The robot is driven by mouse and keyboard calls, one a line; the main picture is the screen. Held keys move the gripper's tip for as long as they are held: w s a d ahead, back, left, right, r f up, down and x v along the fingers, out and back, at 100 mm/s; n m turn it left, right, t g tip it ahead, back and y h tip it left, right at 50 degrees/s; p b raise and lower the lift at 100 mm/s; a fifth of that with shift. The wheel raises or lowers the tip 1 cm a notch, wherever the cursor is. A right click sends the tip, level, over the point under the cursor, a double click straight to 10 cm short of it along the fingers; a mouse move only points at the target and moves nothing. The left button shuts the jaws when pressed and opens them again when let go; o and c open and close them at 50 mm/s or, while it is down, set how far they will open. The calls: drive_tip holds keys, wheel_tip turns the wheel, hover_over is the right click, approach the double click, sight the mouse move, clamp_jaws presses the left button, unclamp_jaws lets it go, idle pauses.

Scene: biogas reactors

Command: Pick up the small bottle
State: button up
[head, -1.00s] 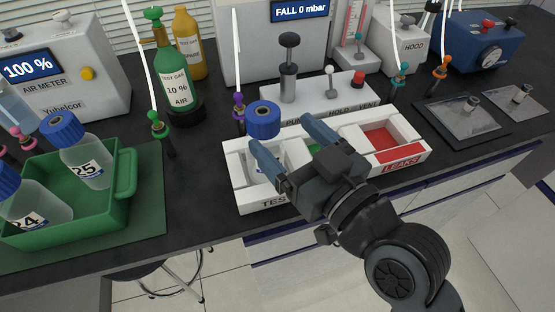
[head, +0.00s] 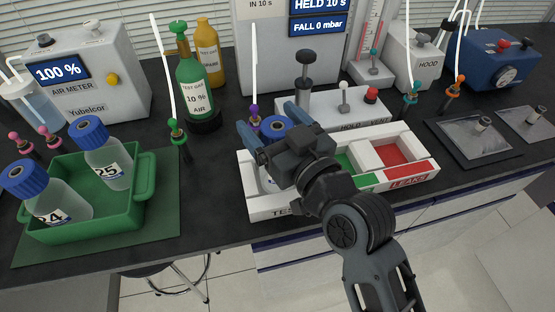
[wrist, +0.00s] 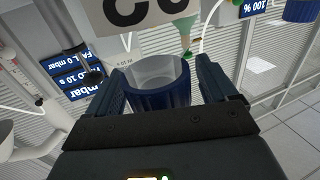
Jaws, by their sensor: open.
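The small bottle with a blue cap (head: 275,124) stands in the left compartment, marked TEST, of the white tray (head: 262,208). My gripper (head: 266,119) is open, with one finger on each side of the bottle near its cap. My gripper and wrist hide most of the bottle's body in the head view. In the wrist view, the blue cap (wrist: 158,100) and part of the clear body lie between the two spread fingers (wrist: 159,72). I cannot tell whether either finger touches the bottle.
Bottles 24 (head: 55,208) and 25 (head: 110,168) stand in a green crate (head: 147,185) at left. A purple-tipped probe (head: 254,118) is close behind my gripper. A post with a black knob (head: 305,60) stands behind. The tray's green and red (head: 385,154) compartments look empty.

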drive_tip(key=shift+c, duration=0.5)
drive_tip(key=c, duration=1.5)
drive_tip(key=shift+o, duration=0.2)
